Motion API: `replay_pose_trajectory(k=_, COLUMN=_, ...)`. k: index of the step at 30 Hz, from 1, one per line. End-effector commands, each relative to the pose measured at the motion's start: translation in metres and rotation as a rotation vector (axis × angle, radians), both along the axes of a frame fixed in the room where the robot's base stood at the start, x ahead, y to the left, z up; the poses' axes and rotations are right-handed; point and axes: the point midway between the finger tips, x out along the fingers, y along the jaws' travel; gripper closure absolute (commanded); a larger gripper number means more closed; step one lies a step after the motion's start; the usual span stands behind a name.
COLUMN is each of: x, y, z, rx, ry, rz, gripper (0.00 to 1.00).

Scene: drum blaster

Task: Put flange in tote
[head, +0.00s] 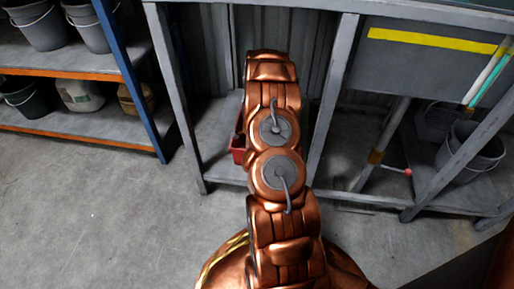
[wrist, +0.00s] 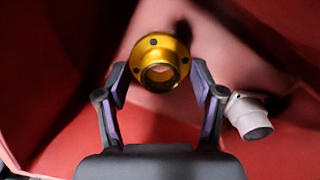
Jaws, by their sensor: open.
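A gold flange (wrist: 158,58), with a round bolt-holed plate and a short tube, shows in the wrist view just beyond and between my fingertips. My gripper (wrist: 160,88) is open, with one finger on each side of the flange. Red walls and floor of the tote (wrist: 70,150) fill the background, with the flange inside their outline. I cannot tell whether the flange rests on the red surface. In the head view a small part of the red tote (head: 237,150) shows left of my copper arm; my gripper and the flange are hidden there.
A white pipe fitting (wrist: 248,116) lies in the tote, right of my right finger. My arm reaches between the uprights of a grey metal bench (head: 331,110). A shelf (head: 75,128) with buckets stands at left. The concrete floor (head: 90,215) is clear.

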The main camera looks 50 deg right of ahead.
Motion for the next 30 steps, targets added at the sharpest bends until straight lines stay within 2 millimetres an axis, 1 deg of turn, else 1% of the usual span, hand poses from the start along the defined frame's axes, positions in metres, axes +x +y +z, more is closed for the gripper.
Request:
replay_pose_trajectory(k=12, x=0.000, y=0.000, z=0.062, rx=-0.002, ry=-0.002, rz=0.000, gripper=0.33)
replay_pose_trajectory(k=15, x=0.001, y=0.000, z=0.072, rx=-0.002, ry=-0.002, rz=0.000, gripper=0.33)
replay_pose_trajectory(k=19, x=0.000, y=0.000, z=0.076, rx=-0.002, ry=-0.002, rz=0.000, gripper=0.33)
replay_pose_trajectory(k=30, x=0.000, y=0.000, z=0.074, rx=0.000, ry=0.000, rz=0.000, gripper=0.33)
